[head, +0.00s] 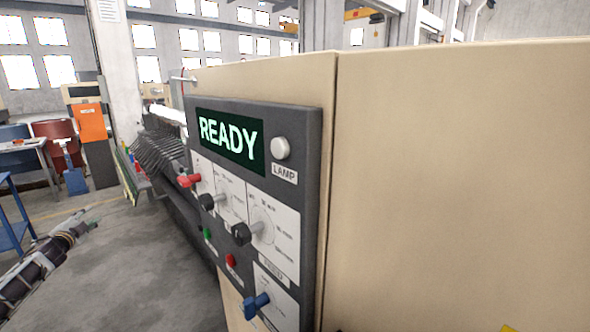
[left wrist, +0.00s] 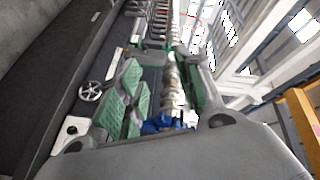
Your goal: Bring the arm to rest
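My left arm comes in at the lower left of the head view. Its gripper (head: 82,230) is over the open floor, well to the left of the control panel (head: 312,140) and touching nothing there. In the left wrist view the gripper's green-padded fingers (left wrist: 168,88) stand apart, with a gap between them and no held object visible. The panel's display (head: 229,141) reads READY in light green. The round lamp (head: 280,148) above the LAMP label looks pale and unlit. My right gripper is not in view.
The panel is on a large beige cabinet (head: 450,170) filling the right. A blue frame (head: 14,225) stands at the far left. Grey floor (head: 150,260) is clear between.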

